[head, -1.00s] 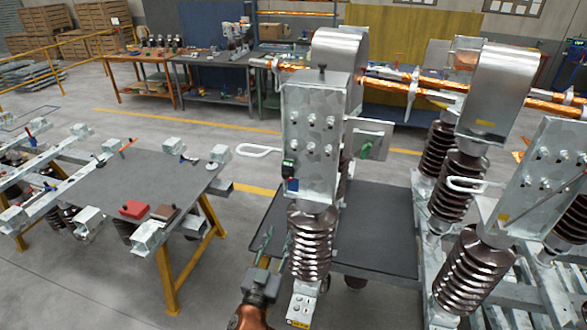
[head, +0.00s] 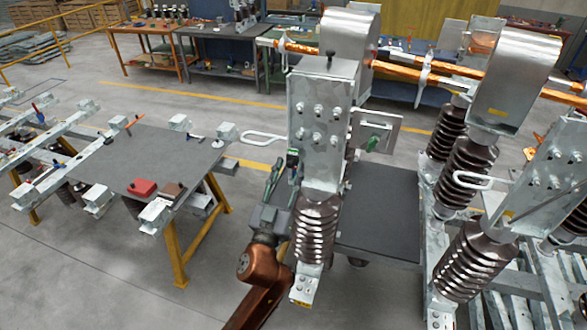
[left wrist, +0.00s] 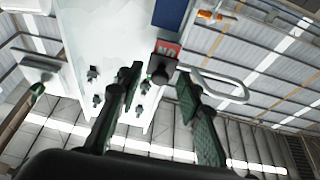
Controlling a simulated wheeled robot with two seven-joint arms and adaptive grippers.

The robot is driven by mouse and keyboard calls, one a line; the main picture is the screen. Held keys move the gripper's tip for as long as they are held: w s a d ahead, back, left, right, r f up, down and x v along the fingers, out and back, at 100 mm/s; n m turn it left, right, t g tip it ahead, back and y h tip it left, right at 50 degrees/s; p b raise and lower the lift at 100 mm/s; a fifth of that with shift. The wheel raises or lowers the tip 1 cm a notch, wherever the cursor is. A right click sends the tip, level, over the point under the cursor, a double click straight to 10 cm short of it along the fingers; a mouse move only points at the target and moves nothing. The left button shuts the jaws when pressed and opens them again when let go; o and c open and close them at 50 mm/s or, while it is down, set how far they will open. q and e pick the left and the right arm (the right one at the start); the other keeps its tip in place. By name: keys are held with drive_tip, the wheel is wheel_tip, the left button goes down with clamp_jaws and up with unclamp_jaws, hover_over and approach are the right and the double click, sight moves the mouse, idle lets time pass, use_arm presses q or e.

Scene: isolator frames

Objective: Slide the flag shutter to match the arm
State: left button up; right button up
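The flag shutter unit (head: 292,158) is a small dark piece on the lower left edge of the upright grey metal housing (head: 318,112). In the left wrist view a red flag face (left wrist: 171,48) with pale marks shows behind a black knob (left wrist: 159,71), below a blue plate (left wrist: 170,12). My left gripper (head: 284,178) points up at the unit from below. In the left wrist view its green-padded fingers (left wrist: 158,80) stand apart, one on each side of the knob, with visible gaps. A pale loop-shaped arm (head: 262,138) sticks out left of the housing. My right gripper is not in view.
A ribbed brown insulator (head: 316,230) stands under the housing, close beside my left gripper. More insulators (head: 475,260) stand at right. Floor between bench and housing is free.

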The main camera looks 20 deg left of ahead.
use_arm(q)
drive_tip(key=c, duration=0.7)
clamp_jaws()
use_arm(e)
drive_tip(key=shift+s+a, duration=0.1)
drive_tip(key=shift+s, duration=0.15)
